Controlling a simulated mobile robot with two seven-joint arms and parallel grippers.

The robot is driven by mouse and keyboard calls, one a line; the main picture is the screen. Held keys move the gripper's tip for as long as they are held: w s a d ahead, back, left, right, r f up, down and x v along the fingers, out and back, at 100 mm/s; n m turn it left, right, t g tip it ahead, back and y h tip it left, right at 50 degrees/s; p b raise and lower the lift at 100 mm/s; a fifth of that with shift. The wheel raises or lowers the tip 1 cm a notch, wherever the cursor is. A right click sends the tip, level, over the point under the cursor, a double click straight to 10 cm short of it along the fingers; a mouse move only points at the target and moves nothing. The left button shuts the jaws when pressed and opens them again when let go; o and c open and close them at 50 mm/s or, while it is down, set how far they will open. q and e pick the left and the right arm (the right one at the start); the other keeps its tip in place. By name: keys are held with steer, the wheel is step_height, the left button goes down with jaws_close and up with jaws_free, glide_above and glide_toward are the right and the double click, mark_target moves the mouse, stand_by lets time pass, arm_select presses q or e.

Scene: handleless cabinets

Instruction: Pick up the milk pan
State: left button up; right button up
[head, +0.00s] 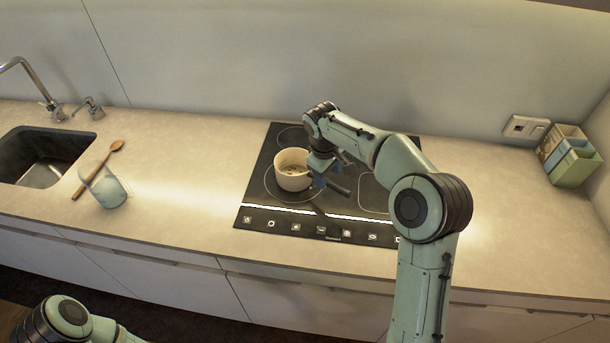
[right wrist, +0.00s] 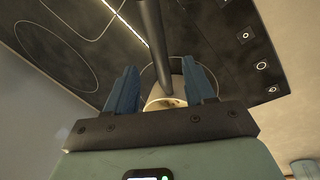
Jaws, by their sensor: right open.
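The milk pan (head: 291,171) is a small cream-coloured pan with a dark handle and something brownish inside. It stands upright on the left part of the black cooktop, its handle pointing right. My right gripper (head: 325,172) is open at the pan's right side, over the handle. In the right wrist view the dark handle (right wrist: 151,40) runs between the two blue fingers (right wrist: 162,92), with a gap on each side. The pan's rim (right wrist: 158,102) shows just beyond them, partly hidden by the gripper. My left gripper is out of view; only part of that arm shows.
The black cooktop (head: 262,190) is set in the pale counter. A glass jug (head: 108,190) and a wooden spoon (head: 97,171) lie to the left, near the sink (head: 42,158). Patterned boxes (head: 575,160) stand at the far right. The wall is close behind.

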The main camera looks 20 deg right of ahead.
mark_target(328, 186)
steer(key=shift+w+d+f, duration=0.1)
steer(key=shift+w+f, duration=0.15)
steer(key=shift+f, duration=0.6)
steer(key=shift+w+d+f, duration=0.1)
steer(key=shift+d+f, duration=0.05)
steer(key=shift+f, duration=0.7)
steer(key=shift+w+d+f, duration=0.1)
steer(key=shift+f, duration=0.8)
steer(key=shift+w+d+f, duration=0.1)
steer(key=shift+d+f, duration=0.05)
steer(key=shift+f, duration=0.7)
jaws_close()
